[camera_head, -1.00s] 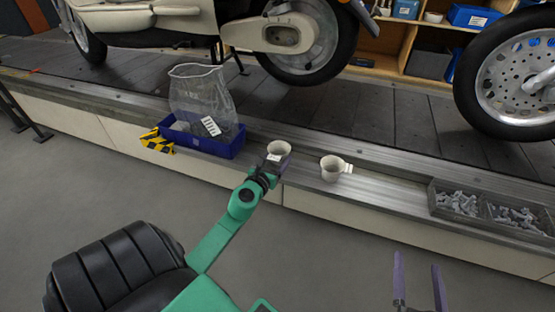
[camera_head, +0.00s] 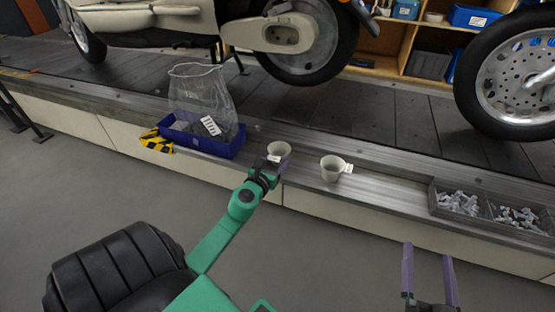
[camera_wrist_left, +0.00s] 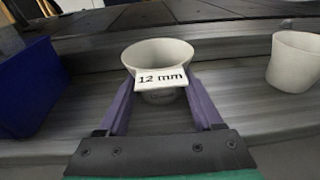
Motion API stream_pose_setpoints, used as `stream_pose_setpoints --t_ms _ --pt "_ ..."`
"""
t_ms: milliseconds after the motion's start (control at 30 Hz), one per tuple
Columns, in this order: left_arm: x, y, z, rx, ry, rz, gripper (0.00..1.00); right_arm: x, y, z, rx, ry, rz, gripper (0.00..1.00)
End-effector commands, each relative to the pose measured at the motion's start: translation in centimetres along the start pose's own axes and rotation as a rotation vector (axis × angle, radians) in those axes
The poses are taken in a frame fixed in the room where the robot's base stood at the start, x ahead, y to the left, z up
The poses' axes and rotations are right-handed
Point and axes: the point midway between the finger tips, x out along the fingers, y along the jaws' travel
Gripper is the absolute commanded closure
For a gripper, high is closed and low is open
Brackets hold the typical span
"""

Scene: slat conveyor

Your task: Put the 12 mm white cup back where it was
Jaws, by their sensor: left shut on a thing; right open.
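The white cup labelled "12 mm" (camera_wrist_left: 158,54) is between the purple fingers of my left gripper (camera_wrist_left: 160,98), which is shut on it. Its label faces the wrist camera. In the head view the cup (camera_head: 279,149) is upright at the conveyor's front ledge, right of the blue bin; whether it touches the ledge I cannot tell. My left gripper (camera_head: 272,165) covers its lower part there. My right gripper (camera_head: 428,278) is open and empty, low at the right, away from the ledge.
A second white cup (camera_head: 332,168) with a tag stands on the ledge to the right. A blue bin (camera_head: 225,150) holding a clear bag (camera_head: 200,92) is on the left. A grey tray (camera_head: 484,224) of metal parts is at far right. Ledge between second cup and tray is clear.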

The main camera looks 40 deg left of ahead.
Motion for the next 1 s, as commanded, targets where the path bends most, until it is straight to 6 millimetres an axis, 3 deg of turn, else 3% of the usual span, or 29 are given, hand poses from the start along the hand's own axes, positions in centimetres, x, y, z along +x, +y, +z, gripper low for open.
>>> stream_pose_setpoints --t_ms 233,267,300,333,833,900,1000 --pt "0.0 0.0 -0.1 0.000 0.000 0.000 0.86 0.2 0.0 -0.5 -0.005 0.016 -0.002 0.00" --pt "0.0 0.0 -0.1 0.000 0.000 0.000 0.25 0.3 0.0 -0.6 -0.006 0.019 -0.002 0.00" --pt "0.0 0.0 -0.1 0.000 0.000 0.000 0.10 0.3 0.0 -0.7 -0.006 0.021 -0.003 0.00" --pt "0.0 0.0 -0.1 0.000 0.000 0.000 0.03 0.3 0.0 -0.8 -0.006 0.022 -0.003 0.00" --pt "0.0 0.0 0.2 0.000 0.000 0.000 0.03 0.4 0.0 -0.6 0.002 0.012 0.000 0.00" --pt "-0.1 0.0 0.3 0.000 0.000 0.000 0.03 0.1 0.0 0.1 0.010 -0.013 0.004 0.00" --pt "-2.3 0.0 0.1 0.001 0.003 -0.001 0.03 -1.0 0.1 2.3 0.023 -0.071 0.013 0.00"
